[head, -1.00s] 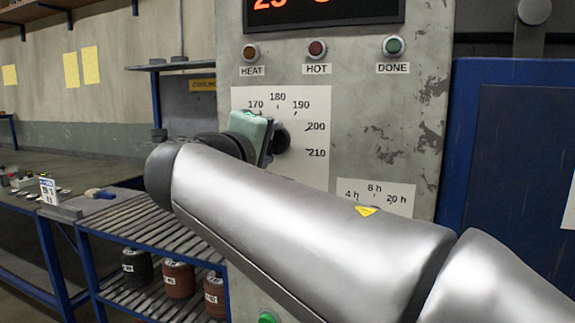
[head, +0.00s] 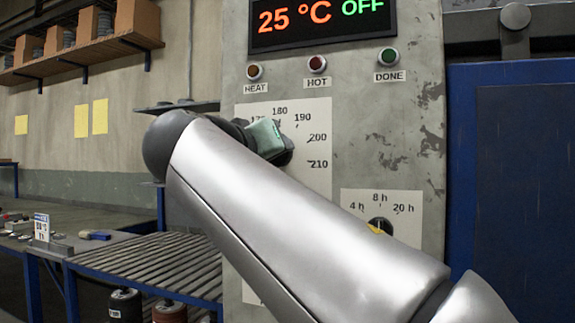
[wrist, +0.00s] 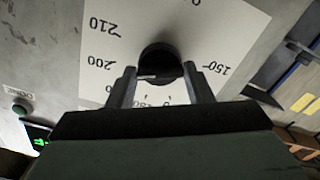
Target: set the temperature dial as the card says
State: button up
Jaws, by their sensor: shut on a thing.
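The temperature dial is a black round knob (wrist: 160,58) on a white scale plate (head: 318,180) with numbers including 180, 190, 200 and 210. My gripper (wrist: 160,82) is shut on this knob, one finger on each side, in the wrist view. In the head view my gripper (head: 270,140) is at the plate, and its body and my arm hide most of the knob and the plate's lower left. A thin light line shows on the knob, but I cannot tell which number it points to. A small white card (head: 42,228) stands on the bench at left; its print is too small to read.
The display (head: 322,22) above reads 25 °C and OFF. HEAT (head: 254,71), HOT (head: 317,64) and DONE (head: 388,56) lamps sit under it. A second dial (head: 380,225) marked in hours is at lower right, close beside my arm. A roller shelf (head: 150,265) is at left.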

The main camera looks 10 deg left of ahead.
jog(key=shift+m, duration=0.6)
jog(key=o, duration=1)
jog(key=s+a, duration=0.1)
jog(key=s, duration=1)
jog(key=s+a, duration=0.1)
jog(key=s, duration=0.5)
jog(key=shift+s+a, duration=0.1)
jog(key=shift+a, duration=0.25)
